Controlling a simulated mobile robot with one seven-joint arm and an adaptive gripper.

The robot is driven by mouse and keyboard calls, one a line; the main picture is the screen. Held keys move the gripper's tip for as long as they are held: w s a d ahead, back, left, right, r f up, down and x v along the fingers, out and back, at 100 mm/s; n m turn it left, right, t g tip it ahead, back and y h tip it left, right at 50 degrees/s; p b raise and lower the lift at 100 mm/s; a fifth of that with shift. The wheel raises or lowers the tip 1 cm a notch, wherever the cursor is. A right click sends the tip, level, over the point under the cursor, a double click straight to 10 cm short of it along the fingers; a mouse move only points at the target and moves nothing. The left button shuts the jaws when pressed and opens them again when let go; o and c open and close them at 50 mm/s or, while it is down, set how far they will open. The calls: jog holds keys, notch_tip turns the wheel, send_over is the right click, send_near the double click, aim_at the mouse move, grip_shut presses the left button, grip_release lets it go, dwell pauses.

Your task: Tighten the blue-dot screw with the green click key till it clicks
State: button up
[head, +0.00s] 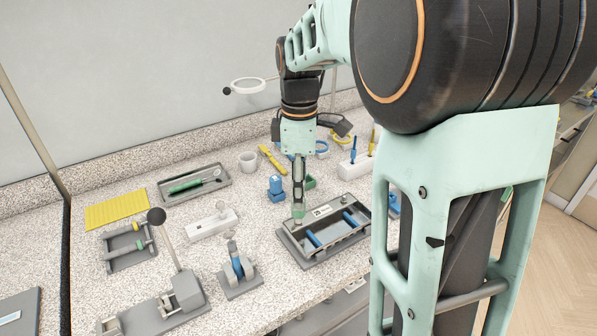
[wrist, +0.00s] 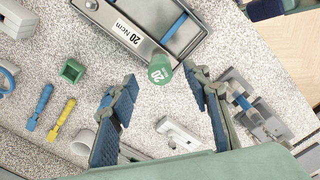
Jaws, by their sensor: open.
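A green round-topped piece marked 20, probably the green click key (wrist: 159,69), shows end-on between my open fingers in the wrist view. In the head view its green top (head: 298,211) is just below my gripper (head: 298,190), at the left end of a grey tray-like holder (head: 297,252). The holder has blue bars and, in the wrist view, a "20 Ncm" label (wrist: 128,34). My gripper (wrist: 160,80) is open, with one finger on each side of the green top; contact is not visible. I cannot make out a blue-dot screw.
A grey lever device (head: 183,291) and a blue-wheeled stand (head: 240,281) are at the front. A tray with a green-handled tool (head: 188,188) lies behind left, near a yellow mat (head: 117,209). A white block (head: 211,224), a cup (head: 248,161) and a blue piece (head: 276,188) stand nearby.

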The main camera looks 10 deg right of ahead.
jog(key=shift+f, duration=2.4)
grip_shut()
jog(key=shift+m, duration=1.7)
jog(key=shift+p, duration=0.3)
jog(key=shift+m, duration=1.8)
jog(key=shift+p, duration=0.3)
